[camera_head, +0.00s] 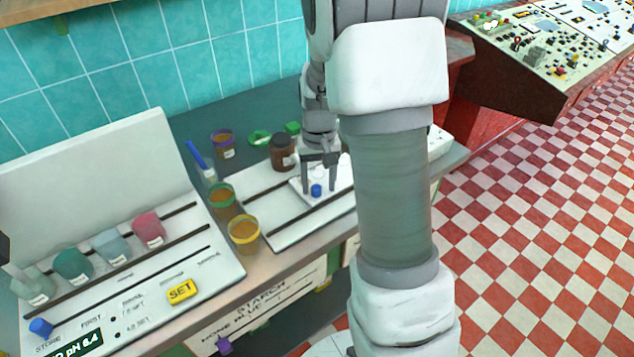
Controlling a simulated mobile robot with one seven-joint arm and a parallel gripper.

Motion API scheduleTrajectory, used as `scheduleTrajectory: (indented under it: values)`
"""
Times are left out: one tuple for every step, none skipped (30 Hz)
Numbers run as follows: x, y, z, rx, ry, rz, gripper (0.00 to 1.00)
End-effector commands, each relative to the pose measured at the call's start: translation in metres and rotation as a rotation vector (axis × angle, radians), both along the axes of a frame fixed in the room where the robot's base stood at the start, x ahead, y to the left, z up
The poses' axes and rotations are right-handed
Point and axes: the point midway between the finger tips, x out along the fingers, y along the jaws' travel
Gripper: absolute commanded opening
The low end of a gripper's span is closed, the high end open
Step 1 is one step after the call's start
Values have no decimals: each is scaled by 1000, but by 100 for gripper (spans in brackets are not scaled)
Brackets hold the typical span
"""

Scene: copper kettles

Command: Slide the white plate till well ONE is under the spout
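The white plate (343,181) lies on a pale board (258,208) with dark rails, and a blue knob (316,190) stands up near its front left. My gripper (319,190) points down over the plate, with its two fingers apart and the blue knob between them in the picture. I see a gap beside the knob, so the fingers do not look closed on it. My arm hides the plate's right part. I cannot make out the wells, their labels or the spout.
A dark brown jar (283,153) stands behind the plate. Cups with green (222,200) and yellow (244,234) rims stand left of the board. A purple-rimmed cup (223,145) and green pieces (260,138) are further back. A white panel with coloured cups and a yellow SET button (181,291) fills the left.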

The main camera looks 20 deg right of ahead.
Motion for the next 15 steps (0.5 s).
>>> scheduleTrajectory:
  values:
    - [0,1,0,0,1,0,60]
    - [0,1,0,1,1,1,60]
    - [0,1,0,1,2,1,60]
    - [0,1,0,1,2,1,60]
    - [-1,1,0,1,2,1,60]
    - [0,1,0,1,2,1,60]
    - [0,1,1,1,2,1,60]
    - [0,1,3,1,2,1,60]
    - [0,2,6,2,0,1,60]
    - [0,2,9,2,-1,1,60]
    - [0,2,13,2,-1,1,60]
    - [0,2,19,2,-1,1,60]
    - [0,2,25,2,-1,1,60]
    - [0,2,32,1,-2,1,60]
    - [1,2,41,1,-3,1,60]
